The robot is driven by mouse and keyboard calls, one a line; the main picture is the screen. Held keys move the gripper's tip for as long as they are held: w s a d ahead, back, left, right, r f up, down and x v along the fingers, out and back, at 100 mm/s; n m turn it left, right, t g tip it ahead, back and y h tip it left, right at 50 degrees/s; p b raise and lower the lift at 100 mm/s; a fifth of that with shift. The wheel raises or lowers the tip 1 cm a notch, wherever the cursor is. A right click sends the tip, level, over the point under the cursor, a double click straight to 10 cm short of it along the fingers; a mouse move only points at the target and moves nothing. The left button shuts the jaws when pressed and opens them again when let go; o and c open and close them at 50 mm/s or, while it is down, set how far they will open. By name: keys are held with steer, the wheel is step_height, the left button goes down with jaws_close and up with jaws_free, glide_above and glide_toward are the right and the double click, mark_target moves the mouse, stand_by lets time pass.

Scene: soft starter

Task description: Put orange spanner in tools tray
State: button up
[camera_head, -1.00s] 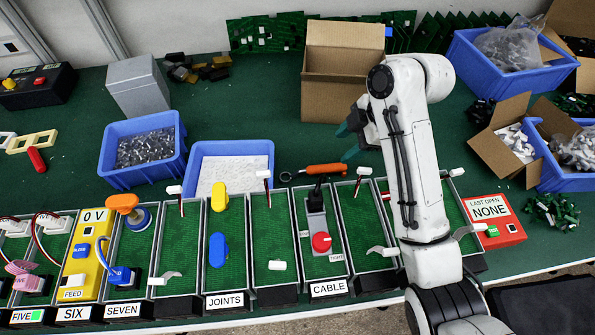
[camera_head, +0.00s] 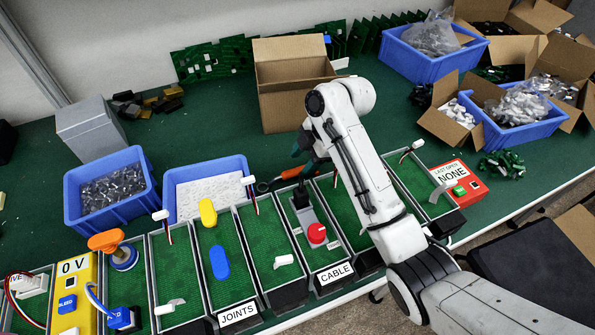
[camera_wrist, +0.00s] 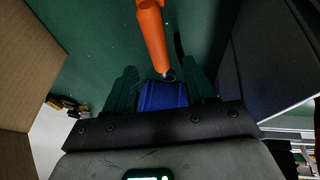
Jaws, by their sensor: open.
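The orange spanner (camera_head: 294,173) lies on the green bench behind the row of green-floored modules, with its dark ring end to the left. Its orange handle also shows in the wrist view (camera_wrist: 152,35), ahead of my gripper. My gripper (camera_head: 303,156) is low over the handle, its green fingers partly hidden by the arm. In the wrist view the fingers (camera_wrist: 163,90) are apart, with a blue block-like shape between them that I cannot identify. No tray is labelled for tools; a blue tray with a white speckled inside (camera_head: 169,200) stands left of the spanner.
A blue bin of metal parts (camera_head: 75,210) and a grey box (camera_head: 90,128) stand further left. An open cardboard box (camera_head: 290,105) is behind my gripper. Module posts and labels line the front.

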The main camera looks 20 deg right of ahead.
mark_target(295, 170)
steer(key=shift+p+x, duration=0.35)
steer(key=shift+x, duration=1.95)
steer(key=shift+d, duration=0.1)
jaws_close()
